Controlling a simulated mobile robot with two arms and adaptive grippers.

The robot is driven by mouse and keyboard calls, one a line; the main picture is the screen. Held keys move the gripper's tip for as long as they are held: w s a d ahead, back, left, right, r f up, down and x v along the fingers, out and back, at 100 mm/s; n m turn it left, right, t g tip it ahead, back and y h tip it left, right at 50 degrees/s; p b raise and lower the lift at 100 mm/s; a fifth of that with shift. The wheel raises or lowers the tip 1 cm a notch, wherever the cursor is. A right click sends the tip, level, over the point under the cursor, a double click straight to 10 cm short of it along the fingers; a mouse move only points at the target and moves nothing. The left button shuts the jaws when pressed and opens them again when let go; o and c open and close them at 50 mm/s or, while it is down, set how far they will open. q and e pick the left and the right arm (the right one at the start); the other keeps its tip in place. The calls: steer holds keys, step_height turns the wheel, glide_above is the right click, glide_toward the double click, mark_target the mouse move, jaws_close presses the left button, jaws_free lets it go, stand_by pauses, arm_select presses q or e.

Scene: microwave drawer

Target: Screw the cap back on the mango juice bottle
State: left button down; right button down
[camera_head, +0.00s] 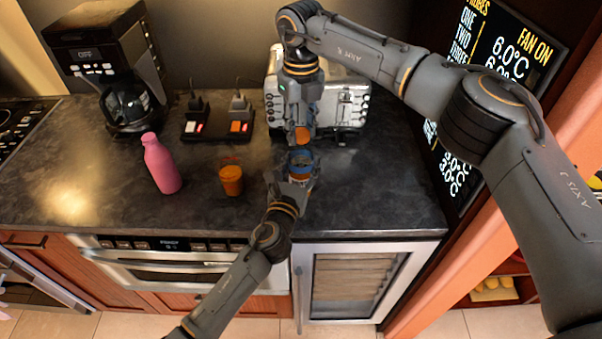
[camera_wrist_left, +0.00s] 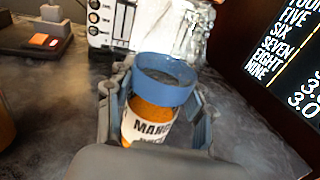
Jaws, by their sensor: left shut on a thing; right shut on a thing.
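The mango juice bottle (camera_wrist_left: 148,122) is orange with a white label reading "MANGO" and a wide blue rim (camera_wrist_left: 165,78) around a dark top. My left gripper (camera_head: 300,172) is shut around it, a finger on each side in the left wrist view; the bottle looks slightly tilted there. In the head view its blue rim (camera_head: 300,155) shows above the left fingers. My right gripper (camera_head: 302,130) points down just above it, shut on a small orange piece that looks like the cap (camera_head: 303,135). A small gap seems to separate cap and bottle.
A pink bottle (camera_head: 161,164) and an orange jar (camera_head: 231,180) stand left on the dark counter (camera_head: 370,200). Behind are a coffee maker (camera_head: 122,75), a power strip (camera_head: 218,130) and a silver toaster-like appliance (camera_head: 345,100). The counter to the right is clear.

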steer(key=m, duration=1)
steer(key=shift+m, duration=0.4)
steer(key=m, duration=0.9)
steer(key=c, duration=0.9)
jaws_free()
steer(key=shift+c, duration=0.2)
steer(key=shift+r, duration=2.25)
steer(key=shift+c, duration=0.3)
